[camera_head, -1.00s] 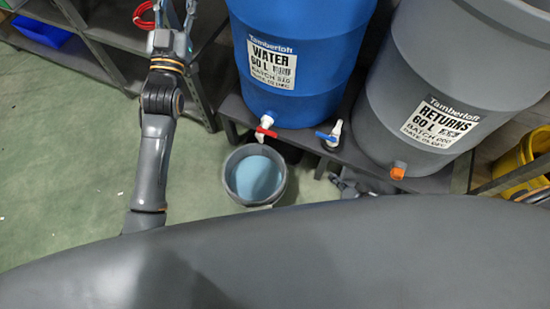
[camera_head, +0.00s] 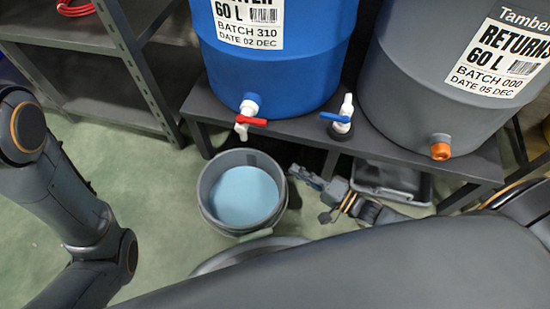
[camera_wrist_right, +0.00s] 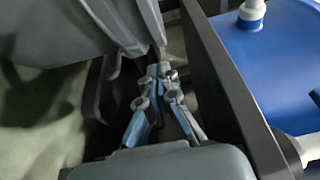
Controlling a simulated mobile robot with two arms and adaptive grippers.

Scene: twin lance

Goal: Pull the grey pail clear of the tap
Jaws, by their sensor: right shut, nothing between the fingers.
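The grey pail (camera_head: 206,190) stands upright on the floor, holding light blue liquid (camera_head: 243,194). A pale grip lies at its front rim. The white tap with a red handle (camera_head: 250,118) sticks out low from the blue drum; its spout hangs by the pail's back rim. My right gripper (camera_head: 300,173) is shut and empty, just right of the pail. In the right wrist view its fingers (camera_wrist_right: 160,85) are together beside a grey wall, likely the pail (camera_wrist_right: 95,25); I cannot tell whether they touch it. My left gripper is out of view; its arm shows at the left.
The blue drum (camera_head: 270,70) and grey drum (camera_head: 410,90) stand on a low dark bench (camera_head: 290,128). A second tap with a blue handle (camera_head: 338,117) is right of the first. A dark tray (camera_head: 400,190) lies under the bench. A shelf (camera_head: 90,70) is at left; some green floor is open.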

